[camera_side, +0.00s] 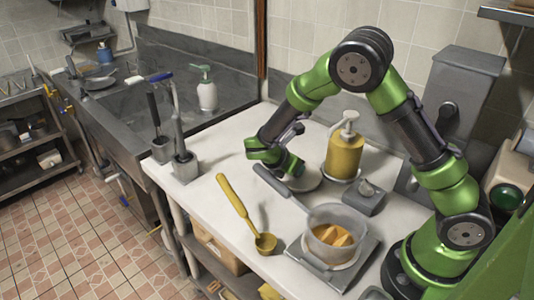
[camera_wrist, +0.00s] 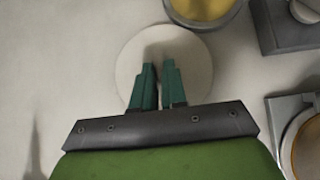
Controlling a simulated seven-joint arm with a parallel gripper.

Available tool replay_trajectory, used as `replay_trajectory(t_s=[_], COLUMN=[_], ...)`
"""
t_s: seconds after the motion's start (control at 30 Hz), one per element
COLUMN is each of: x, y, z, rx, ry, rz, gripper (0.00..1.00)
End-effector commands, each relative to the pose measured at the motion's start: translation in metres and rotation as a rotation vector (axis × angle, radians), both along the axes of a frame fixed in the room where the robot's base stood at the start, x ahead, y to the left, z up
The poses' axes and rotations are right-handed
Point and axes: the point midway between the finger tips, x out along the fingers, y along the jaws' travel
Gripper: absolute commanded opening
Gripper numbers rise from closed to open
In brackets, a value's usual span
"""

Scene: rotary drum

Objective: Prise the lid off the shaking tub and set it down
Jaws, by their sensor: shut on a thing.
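The lid looks like a pale round disc (camera_side: 308,181) beside my gripper in the side view. In the wrist view the disc (camera_wrist: 133,57) lies under my fingers. My gripper (camera_wrist: 158,68) is shut on the lid near its middle; the fingers hide the grasped part. In the side view my gripper (camera_side: 296,168) is low over the counter, behind the tub. I cannot tell whether the lid touches the counter. The tub (camera_side: 321,242) is a grey round vessel, open at the top, with orange-yellow pieces inside. It stands on a flat grey base (camera_side: 318,275).
A yellow pump bottle (camera_side: 344,157) stands close to the right of my gripper. A small grey box with a knob (camera_side: 365,202) sits nearby. A yellow ladle (camera_side: 236,200) lies on the counter (camera_side: 210,215), whose left front part is clear. Brushes in a holder (camera_side: 184,168) stand further left.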

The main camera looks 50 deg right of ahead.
Motion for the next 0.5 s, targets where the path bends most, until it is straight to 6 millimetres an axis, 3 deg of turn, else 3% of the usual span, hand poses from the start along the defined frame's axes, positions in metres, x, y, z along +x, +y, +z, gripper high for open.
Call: replay_trajectory(t_s=[0.37, 0.4, 0.5], x=[0.0002, 0.0002, 0.0001], y=[0.0000, 0.0000, -0.0001], z=[-0.0038, -0.0038, -0.0037], rx=[0.000, 0.000, 0.000], ry=[-0.001, -0.001, -0.001], rz=[0.001, 0.001, 0.001], gripper=[0.00, 0.14, 0.29])
